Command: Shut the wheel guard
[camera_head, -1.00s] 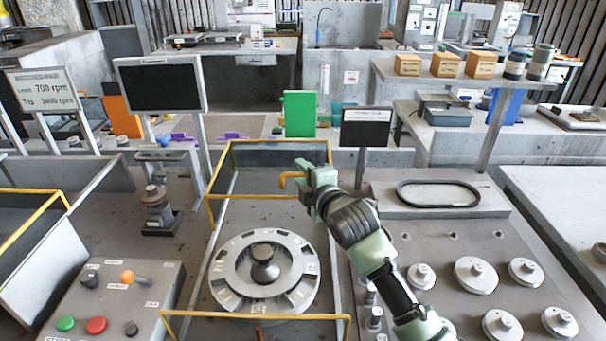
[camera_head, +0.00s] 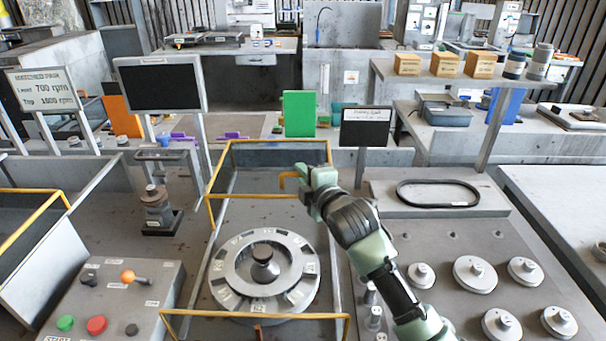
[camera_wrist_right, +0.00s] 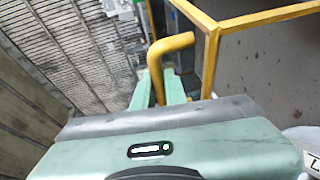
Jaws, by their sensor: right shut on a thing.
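The wheel guard (camera_head: 272,143) is a yellow-edged frame with dark panels, standing raised behind the round grey wheel (camera_head: 230,262). The exact contact is partly hidden by the gripper body. My left gripper is not in view.
A yellow rail (camera_head: 255,316) crosses in front of the wheel. A control panel (camera_head: 120,300) with coloured knobs stands at left. A plate with several round weights (camera_head: 475,275) lies at right, below a black belt (camera_head: 438,193). A small dark screen (camera_head: 366,128) stands behind my arm.

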